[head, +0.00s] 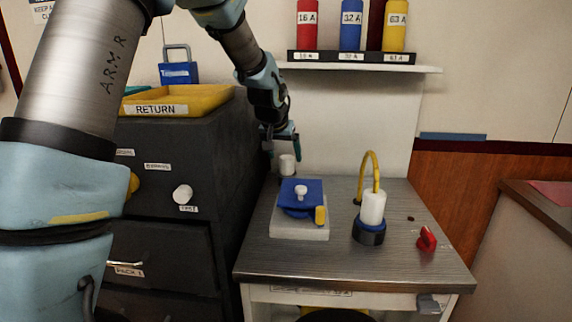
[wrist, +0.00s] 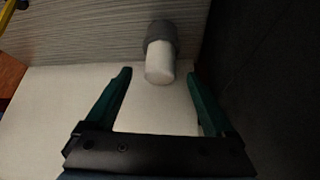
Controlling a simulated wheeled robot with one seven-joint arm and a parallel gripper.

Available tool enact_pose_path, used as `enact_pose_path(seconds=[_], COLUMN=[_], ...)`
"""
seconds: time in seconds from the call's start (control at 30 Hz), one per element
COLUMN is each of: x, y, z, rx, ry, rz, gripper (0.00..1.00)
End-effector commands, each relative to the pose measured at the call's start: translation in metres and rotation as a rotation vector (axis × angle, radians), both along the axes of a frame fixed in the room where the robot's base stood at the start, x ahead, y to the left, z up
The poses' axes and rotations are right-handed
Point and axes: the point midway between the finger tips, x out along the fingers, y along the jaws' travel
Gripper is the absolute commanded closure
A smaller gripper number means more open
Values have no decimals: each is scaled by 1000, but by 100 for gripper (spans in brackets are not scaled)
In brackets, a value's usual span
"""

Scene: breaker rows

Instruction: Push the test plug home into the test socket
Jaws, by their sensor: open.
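A white plug with a yellow cable (head: 373,207) stands upright in a black round socket with a blue ring (head: 369,233), right of the worktop's middle. It looks like the test plug in the test socket; white body shows above the ring, and how deep it sits cannot be told. My gripper (head: 281,143) is open and empty at the back left of the worktop, well apart from that plug. In the wrist view, my gripper (wrist: 159,76) faces a white cylinder with a grey end (wrist: 160,62), lying between and just beyond the fingertips. The white cylinder also shows in the head view (head: 287,164).
A grey block with a blue top and yellow piece (head: 299,230) is on the worktop's left. A red knob (head: 427,239) is at right. A dark cabinet with a yellow RETURN tray (head: 180,101) stands left. A shelf (head: 359,67) with coloured cylinders hangs above.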

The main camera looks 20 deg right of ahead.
Motion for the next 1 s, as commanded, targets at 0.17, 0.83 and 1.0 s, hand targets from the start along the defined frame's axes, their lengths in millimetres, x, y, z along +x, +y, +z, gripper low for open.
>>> enact_pose_path(seconds=[0.17,0.83,1.0], x=[-13,-23,-23], y=[12,20,20], z=[27,47,47], rx=[-1,0,0], ry=[-3,0,0], rz=[1,-1,-1], gripper=[12,12,12])
